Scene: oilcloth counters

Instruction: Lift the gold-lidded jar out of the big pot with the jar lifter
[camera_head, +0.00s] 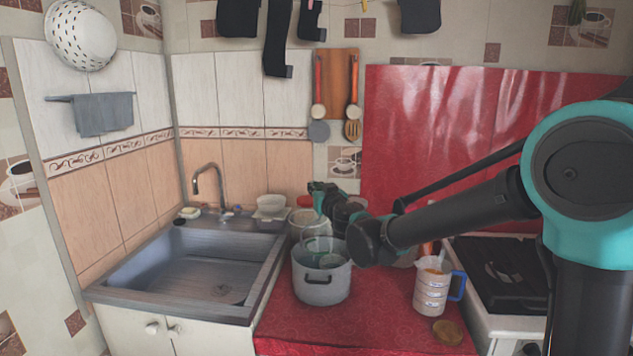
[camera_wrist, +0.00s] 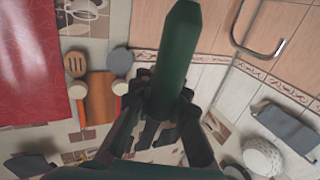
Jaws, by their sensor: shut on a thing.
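The big pot (camera_head: 321,288) is grey with dark side handles and stands on the red counter, right of the sink. Glassy shapes show in its mouth, but I cannot make out a gold lid there. My gripper (camera_head: 325,191) is above and slightly behind the pot. In the wrist view my gripper (camera_wrist: 165,105) is shut on a dark green handle (camera_wrist: 181,50), which I take to be the jar lifter's. A thin green outline, perhaps the lifter's lower part (camera_head: 319,240), shows at the pot's mouth. Whether it touches a jar I cannot tell.
A large glass jar (camera_head: 305,222) stands behind the pot. A measuring jug (camera_head: 432,287) with a blue handle and a brown round lid-like thing (camera_head: 447,332) are to the right. The sink (camera_head: 190,270) lies left, the stove (camera_head: 500,275) right. The counter front (camera_head: 350,330) is clear.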

